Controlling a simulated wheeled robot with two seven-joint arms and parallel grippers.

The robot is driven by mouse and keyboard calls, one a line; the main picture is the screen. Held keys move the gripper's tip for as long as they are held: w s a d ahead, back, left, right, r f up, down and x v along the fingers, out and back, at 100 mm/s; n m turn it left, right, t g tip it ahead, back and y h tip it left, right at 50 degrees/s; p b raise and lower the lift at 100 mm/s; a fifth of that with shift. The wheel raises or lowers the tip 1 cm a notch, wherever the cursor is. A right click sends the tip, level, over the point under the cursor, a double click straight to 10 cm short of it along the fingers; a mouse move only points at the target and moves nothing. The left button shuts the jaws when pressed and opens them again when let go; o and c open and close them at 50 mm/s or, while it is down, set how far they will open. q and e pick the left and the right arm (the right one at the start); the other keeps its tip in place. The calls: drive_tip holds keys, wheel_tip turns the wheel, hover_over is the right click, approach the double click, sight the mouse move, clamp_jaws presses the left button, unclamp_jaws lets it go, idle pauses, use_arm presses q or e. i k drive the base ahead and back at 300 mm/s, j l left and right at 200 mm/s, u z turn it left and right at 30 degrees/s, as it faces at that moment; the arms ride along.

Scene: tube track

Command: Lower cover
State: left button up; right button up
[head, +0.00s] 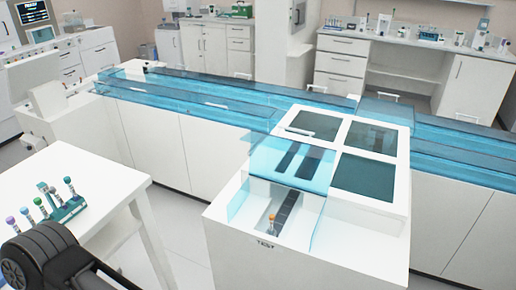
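A transparent blue cover (291,161) is on the white track machine (300,245), near its front. It appears raised, and the front bay under it is uncovered between clear side panels. A small pale handle (299,130) shows at the cover's far edge. An orange-capped tube (272,223) stands upright in the bay beside a dark track strip (288,207). A dark part of my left arm enters at the lower left, but its fingertips are not visible. My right gripper is not in view.
A white table (100,185) at the left holds a teal rack (68,209) with several capped tubes. Long blue-covered tracks (215,95) run behind the machine. Dark window panels (365,175) lie right of the cover. Floor shows between table and machine.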

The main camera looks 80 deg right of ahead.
sight(281, 127)
drive_tip(key=i, duration=1)
drive_tip(key=z, duration=3.75)
